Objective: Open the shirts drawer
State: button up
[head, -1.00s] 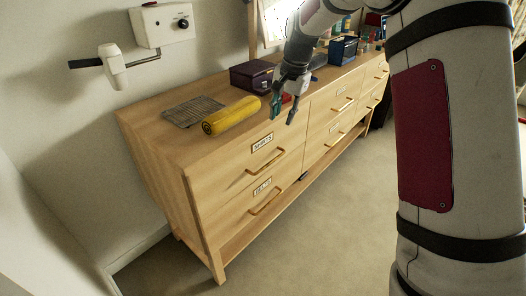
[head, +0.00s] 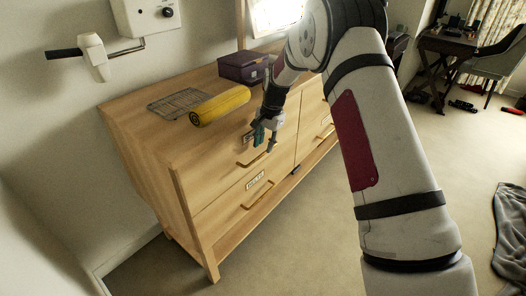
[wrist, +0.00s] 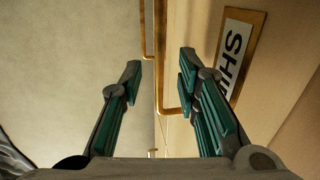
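The shirts drawer (head: 215,165) is the upper left drawer of the wooden dresser, and its front looks flush and shut. Its gold bar handle (head: 245,163) is partly covered by my gripper (head: 264,147) in the head view. In the wrist view, the label (wrist: 236,55) reads "SHI", with the rest cut off. There the handle (wrist: 160,85) runs in the gap between the two green-padded fingers of my gripper (wrist: 160,62). The fingers are apart, with nothing held. I cannot tell whether the tips reach past the bar.
A yellow roll (head: 220,105), a wire rack (head: 179,106) and a dark purple box (head: 245,66) sit on the dresser top. A lower drawer handle (head: 258,195) sticks out below. The carpet (head: 310,240) before the dresser is clear. A dark cloth (head: 511,230) lies at far right.

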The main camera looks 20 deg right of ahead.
aim_at(262, 154)
jog(key=shift+w+a+f, duration=0.1)
jog(key=shift+w+f, duration=0.05)
jog(key=shift+f, duration=0.75)
jog(key=shift+w+a+f, duration=0.1)
jog(key=shift+f, duration=0.8)
grip_shut()
